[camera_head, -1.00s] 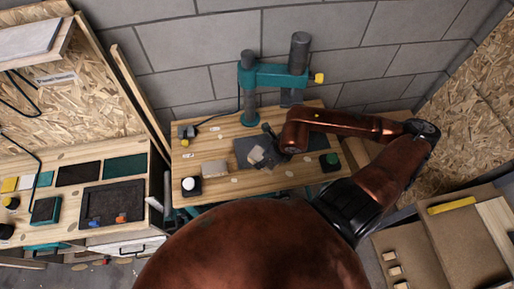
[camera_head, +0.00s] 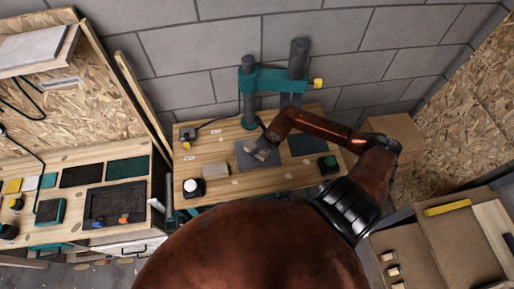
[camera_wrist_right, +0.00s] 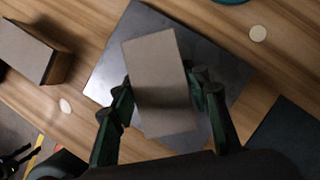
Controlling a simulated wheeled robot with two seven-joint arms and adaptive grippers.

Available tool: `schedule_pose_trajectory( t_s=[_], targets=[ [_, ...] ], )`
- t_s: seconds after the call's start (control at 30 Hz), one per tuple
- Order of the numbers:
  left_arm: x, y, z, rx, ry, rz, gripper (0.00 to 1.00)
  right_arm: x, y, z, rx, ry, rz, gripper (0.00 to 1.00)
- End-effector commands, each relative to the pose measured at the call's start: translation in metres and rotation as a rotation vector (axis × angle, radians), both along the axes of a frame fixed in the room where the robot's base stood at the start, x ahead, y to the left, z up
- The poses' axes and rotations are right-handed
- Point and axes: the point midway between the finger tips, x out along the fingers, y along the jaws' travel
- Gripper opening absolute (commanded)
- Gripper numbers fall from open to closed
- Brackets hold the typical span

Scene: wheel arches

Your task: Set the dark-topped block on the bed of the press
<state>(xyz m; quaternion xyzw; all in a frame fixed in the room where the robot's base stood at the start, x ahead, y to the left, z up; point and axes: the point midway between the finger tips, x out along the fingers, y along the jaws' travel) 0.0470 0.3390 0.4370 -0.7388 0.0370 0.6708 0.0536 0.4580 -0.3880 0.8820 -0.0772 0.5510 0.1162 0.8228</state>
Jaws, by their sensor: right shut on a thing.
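My right gripper (camera_head: 264,144) is shut on a block (camera_head: 257,154) with a plain grey-brown top face. In the right wrist view the held block (camera_wrist_right: 160,70) sits between the two fingers (camera_wrist_right: 162,88), turned slightly against the grey metal plate (camera_wrist_right: 110,72) below it. The plate (camera_head: 243,150) lies on the wooden bench in front of the teal press (camera_head: 270,79). Whether the block touches the plate cannot be told. A second block (camera_head: 215,170), similar in colour, lies on the bench left of the plate; it also shows in the wrist view (camera_wrist_right: 25,50). My left gripper is not in view.
A dark mat (camera_head: 307,145) lies right of the plate. A green-button box (camera_head: 328,164) stands at the bench's right, a white-knob box (camera_head: 192,188) at its left front. Bare wood separates these.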

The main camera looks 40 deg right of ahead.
Motion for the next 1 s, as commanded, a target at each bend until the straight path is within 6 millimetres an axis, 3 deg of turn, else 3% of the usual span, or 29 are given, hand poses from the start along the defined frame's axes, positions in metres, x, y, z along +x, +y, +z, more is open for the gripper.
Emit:
schedule_pose_trajectory(
  t_s=[0.4, 0.43, 0.67, 1.0],
  targets=[
    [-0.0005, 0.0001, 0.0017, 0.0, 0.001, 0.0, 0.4, 0.0009, -0.0006, -0.0106, -0.002, -0.003, 0.0, 0.15],
    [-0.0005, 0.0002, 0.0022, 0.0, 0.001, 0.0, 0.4, 0.0005, -0.0006, -0.0103, -0.002, -0.002, 0.0, 0.45],
    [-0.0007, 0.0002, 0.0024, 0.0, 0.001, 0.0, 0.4, 0.0006, -0.0006, -0.0099, -0.002, -0.003, 0.0, 0.6],
    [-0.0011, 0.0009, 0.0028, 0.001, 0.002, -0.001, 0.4, -0.0002, -0.0013, -0.0063, -0.003, -0.003, 0.001, 0.6]
  ],
)
